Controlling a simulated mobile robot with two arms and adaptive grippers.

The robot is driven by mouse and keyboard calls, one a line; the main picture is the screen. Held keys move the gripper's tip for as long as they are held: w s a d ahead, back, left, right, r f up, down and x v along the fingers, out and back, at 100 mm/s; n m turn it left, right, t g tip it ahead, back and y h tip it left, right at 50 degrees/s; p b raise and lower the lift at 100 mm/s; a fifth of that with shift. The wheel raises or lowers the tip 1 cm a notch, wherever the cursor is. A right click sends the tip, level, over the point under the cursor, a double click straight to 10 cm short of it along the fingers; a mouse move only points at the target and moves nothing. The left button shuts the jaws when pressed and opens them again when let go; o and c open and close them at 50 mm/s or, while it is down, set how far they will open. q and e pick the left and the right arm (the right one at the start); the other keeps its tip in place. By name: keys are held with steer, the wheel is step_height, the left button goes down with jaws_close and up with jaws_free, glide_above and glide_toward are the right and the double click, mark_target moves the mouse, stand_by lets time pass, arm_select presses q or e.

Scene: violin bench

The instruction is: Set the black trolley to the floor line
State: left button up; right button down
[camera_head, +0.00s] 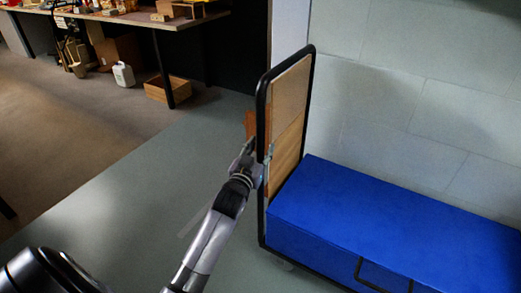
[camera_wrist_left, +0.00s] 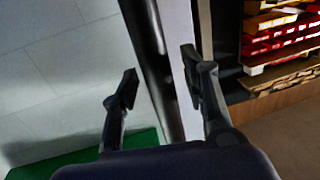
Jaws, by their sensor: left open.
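The black trolley (camera_head: 262,110) stands on the grey floor against the pale block wall. It has a black tube end frame with wooden panels, and a large blue box (camera_head: 390,215) lies on it. My left gripper (camera_head: 261,155) is at the near upright of that frame, about halfway up. In the left wrist view my left gripper (camera_wrist_left: 158,82) is open, with the dark upright (camera_wrist_left: 148,50) showing between its fingers; I cannot tell whether they touch it. A faint pale strip (camera_head: 193,222) on the floor may be the floor line. My right gripper is not in view.
A workbench (camera_head: 140,18) with wooden parts stands at the back left. A white jug (camera_head: 123,74) and an open wooden box (camera_head: 167,89) are on the floor below it. The grey floor (camera_head: 120,210) left of the trolley is clear.

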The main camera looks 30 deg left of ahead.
arm_select(q)
steer(key=shift+w, duration=0.1)
steer(key=shift+c, duration=0.3)
jaws_close()
stand_by(0.6)
